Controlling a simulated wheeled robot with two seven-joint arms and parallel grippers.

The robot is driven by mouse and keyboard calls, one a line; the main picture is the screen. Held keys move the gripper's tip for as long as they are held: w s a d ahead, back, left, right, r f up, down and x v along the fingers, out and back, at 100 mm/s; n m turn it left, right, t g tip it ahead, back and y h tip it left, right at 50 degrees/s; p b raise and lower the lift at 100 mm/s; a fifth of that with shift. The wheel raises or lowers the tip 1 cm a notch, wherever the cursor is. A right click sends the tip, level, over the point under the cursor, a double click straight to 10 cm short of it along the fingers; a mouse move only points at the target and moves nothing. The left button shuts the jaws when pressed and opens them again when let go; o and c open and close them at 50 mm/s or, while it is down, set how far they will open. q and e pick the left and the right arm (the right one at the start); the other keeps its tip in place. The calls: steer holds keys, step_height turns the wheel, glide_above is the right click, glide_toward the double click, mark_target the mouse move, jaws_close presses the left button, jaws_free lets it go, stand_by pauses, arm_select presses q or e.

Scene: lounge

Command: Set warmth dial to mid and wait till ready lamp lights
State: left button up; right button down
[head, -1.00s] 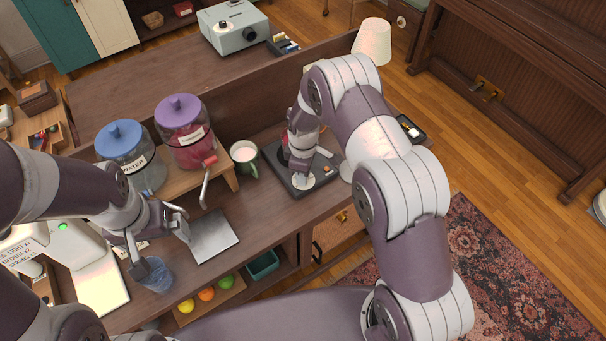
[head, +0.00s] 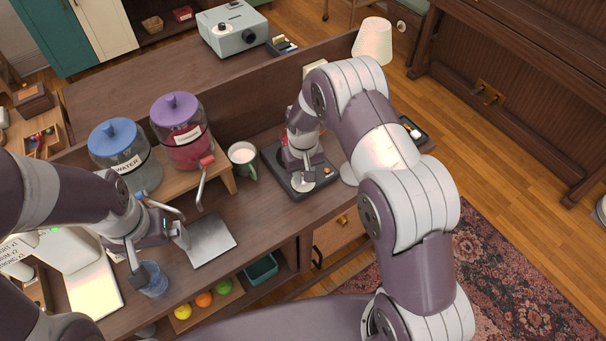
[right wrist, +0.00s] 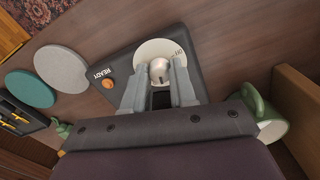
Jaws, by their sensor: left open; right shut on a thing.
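The warmer's dark base plate (right wrist: 205,62) has a white dial disc (right wrist: 149,50) with a silver knob (right wrist: 159,71). My right gripper (right wrist: 160,84) is shut on the knob, one finger on each side. The ready lamp (right wrist: 107,83) is a small dull orange-brown button beside the word READY; I cannot tell whether it is lit. In the head view the plate (head: 279,174) is partly hidden by my right arm. The dial's pointer and most of its markings are hidden. My left gripper (head: 158,256) is open, at a bluish clear cup (head: 153,283).
A green mug (head: 243,156) of white liquid stands left of the plate. Water (head: 125,160) and red-filled (head: 183,140) jars stand on a wooden riser. A grey metal plate (head: 212,240) lies in front. Two round coasters (right wrist: 60,67) lie near the base plate.

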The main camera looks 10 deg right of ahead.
steer(key=shift+s+f+m+b, duration=0.1)
steer(key=shift+m+b, duration=0.2)
steer(key=shift+m, duration=2)
steer(key=c, duration=0.9)
jaws_free()
steer(key=shift+r, duration=0.25)
step_height(320, 180, up, 12)
steer(key=b, duration=0.2)
steer(key=shift+r, duration=0.15)
